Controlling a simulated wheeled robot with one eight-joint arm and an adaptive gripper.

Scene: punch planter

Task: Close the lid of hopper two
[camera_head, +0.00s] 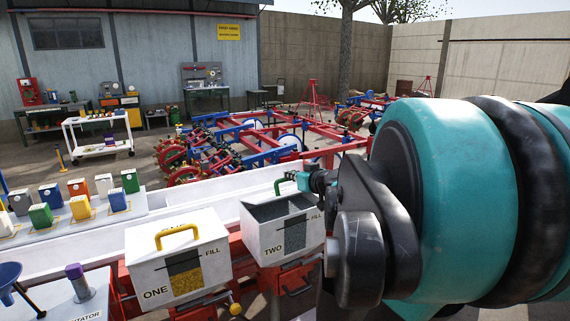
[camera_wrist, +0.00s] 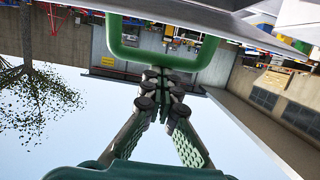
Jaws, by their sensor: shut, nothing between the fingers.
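Hopper two (camera_head: 283,235) is a white box marked TWO and FILL, with its dark inside showing at the open top. A green handle (camera_head: 283,182) stands above its back edge; in the wrist view the handle is a green loop (camera_wrist: 125,50) across the top. The lid panel itself I cannot make out clearly. My gripper (camera_head: 306,181) is just right of the handle, above the hopper. In the wrist view my gripper (camera_wrist: 160,78) is shut and empty, its fingertips close at the loop's lower bar; I cannot tell whether they touch.
Hopper one (camera_head: 150,270), with a yellow handle on its closed lid, stands left of hopper two. Several coloured containers (camera_head: 80,207) stand on a bench at the left. Red and blue machinery frames (camera_head: 260,135) fill the yard behind. My arm covers the right side.

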